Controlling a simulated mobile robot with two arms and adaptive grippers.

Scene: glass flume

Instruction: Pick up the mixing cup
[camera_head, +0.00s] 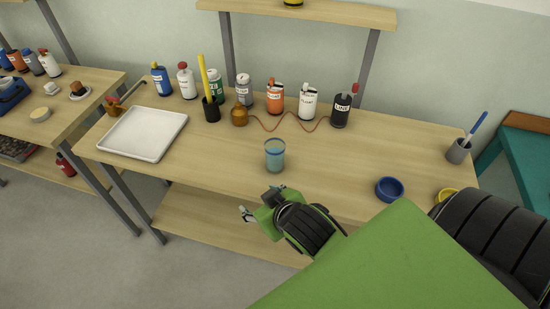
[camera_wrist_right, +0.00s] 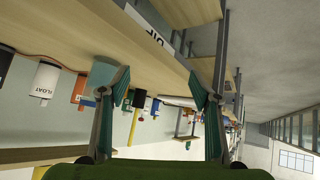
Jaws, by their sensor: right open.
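The mixing cup appears to be the translucent blue cup (camera_head: 275,155), standing upright near the front middle of the bench. In the right wrist view, which is turned over, what looks like the same cup (camera_wrist_right: 102,74) shows partly behind the left-hand finger. My right gripper (camera_head: 258,207) is in front of the bench's front edge, closer to me than the cup and apart from it. In the wrist view the right gripper (camera_wrist_right: 159,82) is open, with nothing between its fingers. My left gripper is not in view.
Behind the cup are several bottles, including a black one (camera_head: 341,108), a brown pot (camera_head: 239,117) and a thin red cord (camera_head: 290,118). A white tray (camera_head: 142,134) lies left. A blue bowl (camera_head: 390,189) and a grey brush cup (camera_head: 458,151) stand right. Bench around the cup is clear.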

